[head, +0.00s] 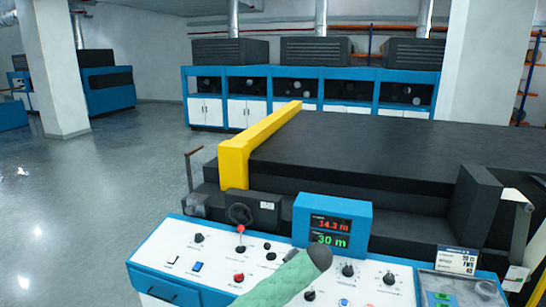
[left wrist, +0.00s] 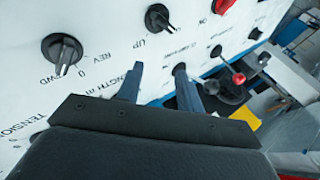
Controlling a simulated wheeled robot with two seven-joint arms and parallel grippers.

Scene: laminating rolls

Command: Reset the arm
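My left gripper (left wrist: 158,88) is close to the white control panel (left wrist: 105,25) in the left wrist view. Nothing is visibly held. In the head view a green-sleeved arm of mine with a dark rounded joint reaches over the panel (head: 185,243) from the bottom, and it mostly hides the gripper there. My right gripper is in neither view.
The panel carries several knobs, a red-ball lever (head: 240,231) and a blue display box (head: 333,228) reading 14.3 m and 30 m. Behind it stand a yellow guard (head: 235,163) and a large dark machine bed (head: 370,150). Open floor (head: 90,200) lies to the left.

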